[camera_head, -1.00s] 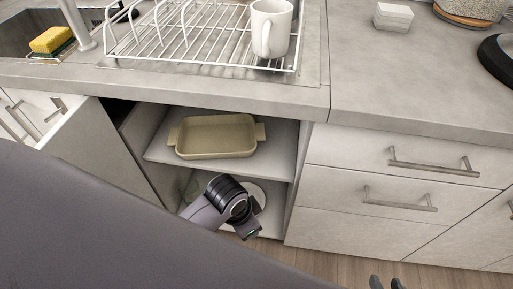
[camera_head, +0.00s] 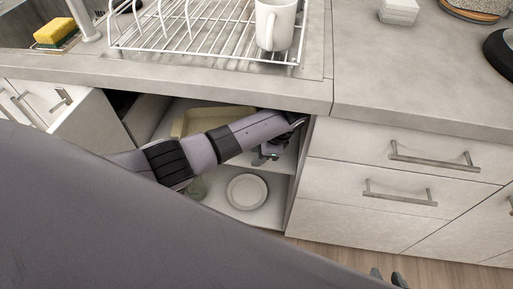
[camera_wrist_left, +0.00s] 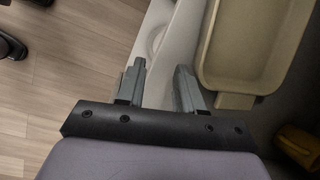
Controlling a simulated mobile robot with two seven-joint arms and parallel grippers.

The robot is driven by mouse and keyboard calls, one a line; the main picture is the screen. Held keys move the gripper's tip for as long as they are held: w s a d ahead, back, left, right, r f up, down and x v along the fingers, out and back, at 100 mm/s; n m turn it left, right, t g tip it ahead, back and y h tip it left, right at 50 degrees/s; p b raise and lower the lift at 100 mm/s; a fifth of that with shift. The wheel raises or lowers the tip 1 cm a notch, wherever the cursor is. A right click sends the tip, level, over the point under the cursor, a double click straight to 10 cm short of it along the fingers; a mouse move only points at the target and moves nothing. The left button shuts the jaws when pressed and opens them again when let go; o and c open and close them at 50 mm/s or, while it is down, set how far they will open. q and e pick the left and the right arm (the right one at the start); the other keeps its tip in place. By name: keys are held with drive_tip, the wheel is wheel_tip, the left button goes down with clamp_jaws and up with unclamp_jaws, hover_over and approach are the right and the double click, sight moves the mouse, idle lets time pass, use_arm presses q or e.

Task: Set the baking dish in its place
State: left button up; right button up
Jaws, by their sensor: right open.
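The tan baking dish (camera_head: 190,122) sits on the upper shelf of the open cabinet, mostly hidden behind my left arm in the head view. In the left wrist view the dish (camera_wrist_left: 245,45) is on the right, with its end handle (camera_wrist_left: 236,101) just right of the fingers. My left gripper (camera_head: 268,157) is at the cabinet's right side, near the shelf's front. The wrist view shows its two fingers (camera_wrist_left: 159,78) apart, with nothing held between them. My right gripper (camera_head: 386,277) is open at the bottom edge; only its fingertips show.
The lower shelf holds a white plate (camera_head: 247,191) and a greenish glass item (camera_head: 197,188). Above are the countertop (camera_head: 400,75), a wire rack (camera_head: 180,35) and a white mug (camera_head: 275,25). Closed drawers (camera_head: 400,160) stand to the right. An open door (camera_head: 85,125) is at left.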

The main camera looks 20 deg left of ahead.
use_arm(q)
drive_tip(key=shift+w+a+r, duration=0.3)
drive_tip(key=shift+w+a, duration=0.1)
drive_tip(key=shift+s+a, duration=0.1)
drive_tip(key=shift+a, duration=0.4)
drive_tip(key=a, duration=0.7)
drive_tip(key=s+a+p, duration=0.1)
drive_tip(key=a, duration=0.2)
drive_tip(key=shift+s+a, duration=0.1)
drive_tip(key=shift+a, duration=0.25)
drive_tip(key=shift+b+x, duration=0.4)
drive_tip(key=shift+x, duration=0.65)
drive_tip(key=shift+s+a+f, duration=0.1)
drive_tip(key=shift+a+f, duration=0.25)
drive_tip(key=shift+f, duration=0.1)
drive_tip(key=shift+c, duration=0.3)
clamp_jaws()
